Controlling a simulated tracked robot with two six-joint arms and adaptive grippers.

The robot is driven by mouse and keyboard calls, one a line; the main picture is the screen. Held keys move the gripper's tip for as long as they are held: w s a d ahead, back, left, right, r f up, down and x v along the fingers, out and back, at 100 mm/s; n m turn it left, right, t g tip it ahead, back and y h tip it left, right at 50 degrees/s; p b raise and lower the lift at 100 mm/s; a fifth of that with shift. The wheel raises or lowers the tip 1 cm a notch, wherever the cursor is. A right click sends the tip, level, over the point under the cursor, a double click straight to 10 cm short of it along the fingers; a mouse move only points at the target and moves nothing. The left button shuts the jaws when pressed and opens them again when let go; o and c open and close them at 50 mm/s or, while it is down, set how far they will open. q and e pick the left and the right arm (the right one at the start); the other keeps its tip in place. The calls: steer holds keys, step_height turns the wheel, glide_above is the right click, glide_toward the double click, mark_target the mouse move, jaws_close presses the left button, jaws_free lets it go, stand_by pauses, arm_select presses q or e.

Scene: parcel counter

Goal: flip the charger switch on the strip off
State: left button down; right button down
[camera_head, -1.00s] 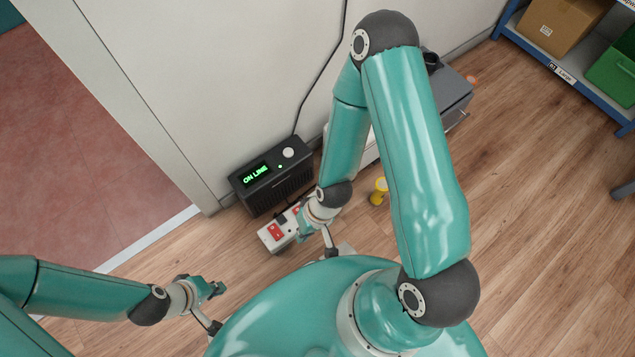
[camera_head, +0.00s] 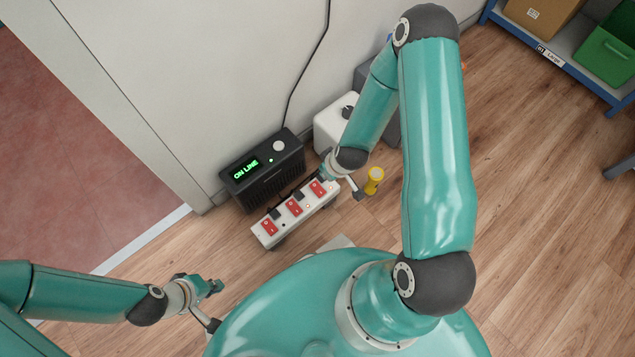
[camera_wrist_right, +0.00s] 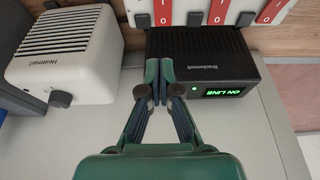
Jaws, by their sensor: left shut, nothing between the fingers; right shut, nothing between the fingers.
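The white power strip (camera_head: 281,215) lies on the floor in front of a black box, with three red rocker switches in a row. It also shows at the top of the right wrist view (camera_wrist_right: 190,14), partly cut off. No label tells me which switch is the charger's. My right gripper (camera_head: 328,172) is at the strip's right end, partly hidden by its own wrist. In the right wrist view its fingers (camera_wrist_right: 153,84) are shut and empty, apart from the switches in the picture. My left gripper (camera_head: 218,287) is shut and empty at lower left, away from the strip.
The black box (camera_head: 268,172) with a green ON LINE display stands by the wall behind the strip. A white heater (camera_head: 331,127) stands right of it. A yellow object (camera_head: 374,178) stands near the strip's right end.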

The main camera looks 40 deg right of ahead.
steer(key=shift+a, duration=0.1)
steer(key=b+x, duration=0.2)
steer(key=x, duration=0.2)
steer(key=b+x, duration=0.2)
steer(key=x, duration=0.3)
steer(key=b+x, duration=0.2)
steer(key=x, duration=0.3)
steer(key=shift+s+f, duration=0.1)
steer(key=shift+s, duration=0.3)
